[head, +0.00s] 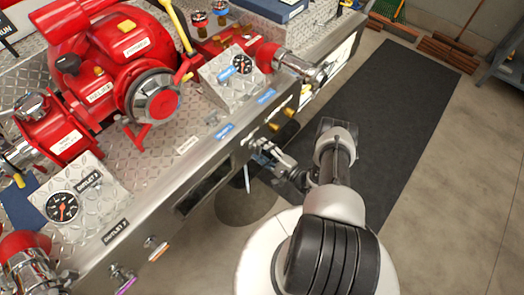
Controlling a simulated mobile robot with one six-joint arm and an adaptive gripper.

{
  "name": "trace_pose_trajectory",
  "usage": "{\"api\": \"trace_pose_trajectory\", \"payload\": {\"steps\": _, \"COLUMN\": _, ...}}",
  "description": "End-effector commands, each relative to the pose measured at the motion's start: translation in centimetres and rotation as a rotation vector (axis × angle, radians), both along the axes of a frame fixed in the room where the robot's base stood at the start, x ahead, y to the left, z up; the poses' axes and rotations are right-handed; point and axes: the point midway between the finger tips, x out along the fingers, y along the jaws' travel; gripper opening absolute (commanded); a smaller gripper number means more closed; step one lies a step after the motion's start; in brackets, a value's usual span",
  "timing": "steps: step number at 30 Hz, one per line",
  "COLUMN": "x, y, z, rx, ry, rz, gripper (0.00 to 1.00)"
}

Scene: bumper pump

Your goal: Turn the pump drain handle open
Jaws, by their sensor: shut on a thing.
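My gripper (263,152) is at the front face of the metal bumper (215,160), below a blue label (225,131). It is shut on a small handle there, which I take to be the pump drain handle. The jaws hide most of this handle, so I cannot tell how far it is turned. A thin pale rod (247,178) points down just left of the jaws. The label text is too small to read.
The red pump (125,60) stands on the diamond-plate deck. Other pull handles, an orange one (157,248) and a purple one (125,284), stick out at lower left. A dark mat (390,110) lies on open floor.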

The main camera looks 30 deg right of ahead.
Motion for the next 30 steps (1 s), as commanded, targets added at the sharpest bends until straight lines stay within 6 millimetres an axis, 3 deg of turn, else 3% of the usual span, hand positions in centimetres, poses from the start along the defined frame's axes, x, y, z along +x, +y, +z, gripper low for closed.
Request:
{"api": "trace_pose_trajectory", "payload": {"steps": 15, "x": 0.01, "y": -0.07, "z": -0.04, "rx": -0.331, "ry": -0.118, "rz": -0.002, "gripper": 0.29}}
{"api": "trace_pose_trajectory", "payload": {"steps": 30, "x": 0.03, "y": -0.11, "z": -0.02, "rx": -0.398, "ry": -0.144, "rz": -0.003, "gripper": 0.29}}
